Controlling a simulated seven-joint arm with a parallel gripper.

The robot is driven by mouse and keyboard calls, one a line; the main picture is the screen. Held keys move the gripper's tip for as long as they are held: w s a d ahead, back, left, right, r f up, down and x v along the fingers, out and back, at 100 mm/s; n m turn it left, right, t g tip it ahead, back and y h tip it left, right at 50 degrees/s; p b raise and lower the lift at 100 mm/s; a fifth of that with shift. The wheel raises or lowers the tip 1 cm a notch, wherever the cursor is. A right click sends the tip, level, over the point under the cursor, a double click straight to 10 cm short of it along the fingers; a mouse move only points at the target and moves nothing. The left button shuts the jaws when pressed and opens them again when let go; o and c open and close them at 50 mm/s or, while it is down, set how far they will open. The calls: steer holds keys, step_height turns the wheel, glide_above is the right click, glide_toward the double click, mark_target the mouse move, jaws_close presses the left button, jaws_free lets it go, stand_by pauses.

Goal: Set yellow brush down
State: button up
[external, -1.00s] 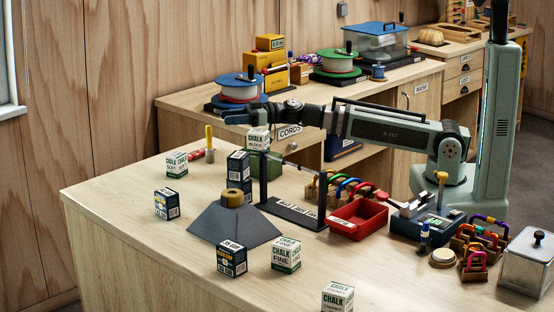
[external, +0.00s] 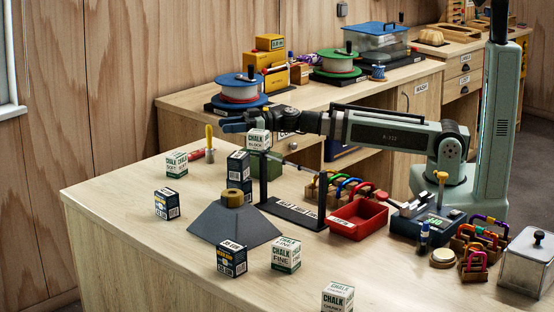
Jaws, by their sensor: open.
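The yellow brush (external: 209,139) stands about upright on the far side of the wooden bench, its yellow handle up and a greyish lower end at the bench top. What it rests on is too small to tell. My gripper (external: 229,124) is open, to the right of the handle and near its top in the picture. Nothing shows between its fingers. A small gap to the handle appears, but the true distance cannot be told from this one view.
A red item (external: 196,155) lies left of the brush. Chalk boxes (external: 177,164) stand nearby, and another chalk box (external: 259,139) sits high below my wrist. A cord spool (external: 240,90) stands behind my gripper.

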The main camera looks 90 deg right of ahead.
mark_target(209, 127)
steer(key=x, duration=0.7)
steer(key=shift+s, duration=0.1)
jaws_close()
stand_by(0.3)
